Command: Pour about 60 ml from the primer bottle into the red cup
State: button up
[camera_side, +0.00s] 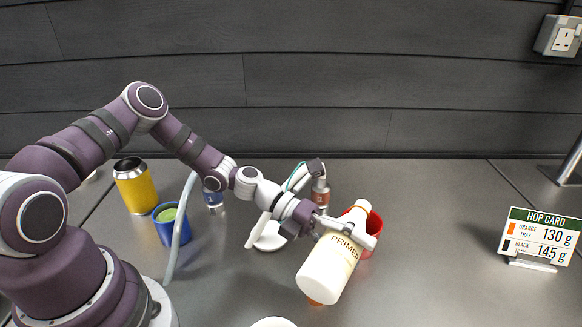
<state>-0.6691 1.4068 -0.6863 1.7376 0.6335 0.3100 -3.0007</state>
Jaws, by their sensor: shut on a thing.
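My gripper (343,226) is shut on the primer bottle (327,271), a cream bottle with PRIMER on its label. The bottle is tilted, its wide base at the lower left and its pale neck at the upper right. The red cup (374,240) stands just behind the neck and is partly hidden by the bottle and gripper. The bottle's neck overlaps the cup's mouth in this view; I cannot tell whether it is over the cup or in front of it. No liquid stream shows, and the cup's inside is hidden.
A blue cup (168,231) with green contents and a yellow can (134,190) stand at left. Small metallic containers stand behind my arm. The hop card (540,237) stands at right; grey table between is clear.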

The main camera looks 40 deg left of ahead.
jog(key=shift+r+n, duration=0.45)
jog(key=shift+n, duration=0.05)
jog(key=shift+s+r, duration=0.15)
jog(key=shift+s, duration=0.4)
dwell(0.5)
jog(key=shift+r+n+g, duration=0.25)
jog(key=shift+n+g, duration=0.15)
dwell(1.1)
jog(key=shift+s+f+m+t, duration=0.1)
jog(key=shift+f+m+t, duration=0.2)
jog(key=shift+f, duration=0.25)
jog(key=shift+w+a+f+m, duration=0.15)
jog(key=shift+w+f+m, duration=0.05)
jog(key=shift+f+m, duration=0.25)
jog(key=shift+s+f+m+t, duration=0.15)
jog(key=shift+f+m+t, duration=0.45)
jog(key=shift+f+m, duration=0.15)
